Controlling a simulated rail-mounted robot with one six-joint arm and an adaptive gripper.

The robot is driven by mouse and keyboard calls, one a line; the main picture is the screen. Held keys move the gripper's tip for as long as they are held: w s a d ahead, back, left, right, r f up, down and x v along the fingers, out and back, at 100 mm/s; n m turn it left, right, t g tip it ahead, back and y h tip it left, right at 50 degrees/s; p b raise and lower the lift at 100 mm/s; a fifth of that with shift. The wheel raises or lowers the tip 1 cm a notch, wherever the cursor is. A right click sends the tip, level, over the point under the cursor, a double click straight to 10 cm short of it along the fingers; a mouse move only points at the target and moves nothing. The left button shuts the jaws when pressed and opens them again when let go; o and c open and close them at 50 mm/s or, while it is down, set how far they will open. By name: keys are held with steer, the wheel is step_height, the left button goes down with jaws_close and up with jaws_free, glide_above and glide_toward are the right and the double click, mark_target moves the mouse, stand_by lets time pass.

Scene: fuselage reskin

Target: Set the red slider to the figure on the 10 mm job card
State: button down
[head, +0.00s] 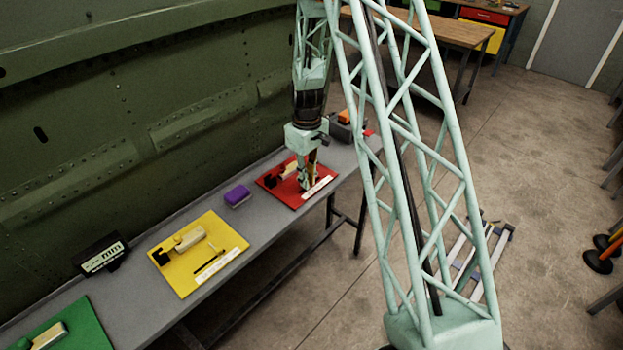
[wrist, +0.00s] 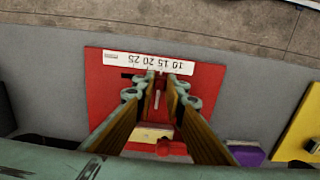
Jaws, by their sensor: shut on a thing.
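The red board (wrist: 105,110) lies on the bench; in the head view it (head: 273,182) is at the far end of the row. A white scale strip (wrist: 118,57) along its edge carries the figures 10, 15, 20 and 25, upside down in the wrist view. My gripper (wrist: 160,84) points down at the board, its tips close together beside the strip's middle figures. It (head: 307,185) is shut on the red slider, mostly hidden by the fingers, so its exact setting cannot be told. A black stand with a white card (head: 103,257) stands on the bench; its print is too small to read.
A cream block with a red part (wrist: 165,146) is on the board between my fingers. A purple block (head: 237,196) lies beside the board, then a yellow board (head: 180,281) and a green board (head: 85,328). The green fuselage wall (head: 120,130) runs behind the bench.

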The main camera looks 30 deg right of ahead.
mark_target(302, 191)
steer(key=shift+s+a+b, duration=0.15)
steer(key=shift+s+a, duration=0.1)
steer(key=shift+a, duration=0.4)
steer(key=shift+s+a+b, duration=0.15)
steer(key=shift+s+a, duration=0.05)
steer(key=shift+a, duration=0.45)
steer(key=c, duration=2.6)
jaws_free()
steer(key=shift+a, duration=0.25)
steer(key=shift+c, duration=0.2)
steer(key=shift+d, duration=0.1)
steer(key=shift+r, duration=0.1)
steer(key=shift+r, duration=0.4)
step_height(302, 191, up, 11)
